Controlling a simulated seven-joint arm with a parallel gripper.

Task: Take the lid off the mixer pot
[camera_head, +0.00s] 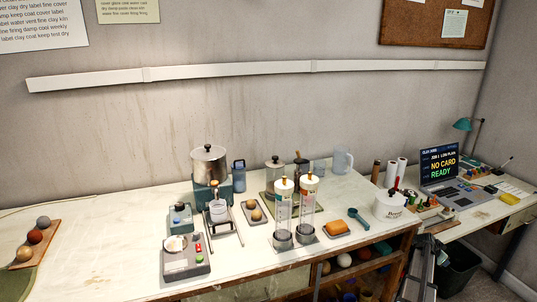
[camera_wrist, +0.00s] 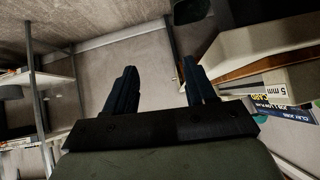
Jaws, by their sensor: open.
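A steel pot (camera_head: 210,170), which looks like the mixer pot, stands upright on a teal base (camera_head: 238,181) at the back of the workbench, left of centre in the head view. Its flat lid (camera_head: 208,152) sits on top, with a small dark knob in the middle. My gripper (camera_wrist: 158,72) is open in the wrist view, its two dark fingers apart with nothing between them.
A small teal device (camera_head: 180,217) and a grey scale-like unit (camera_head: 186,258) are in front. Two tall clear cylinders (camera_head: 283,212) (camera_head: 307,208) stand right of centre. The bench's left part is mostly clear.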

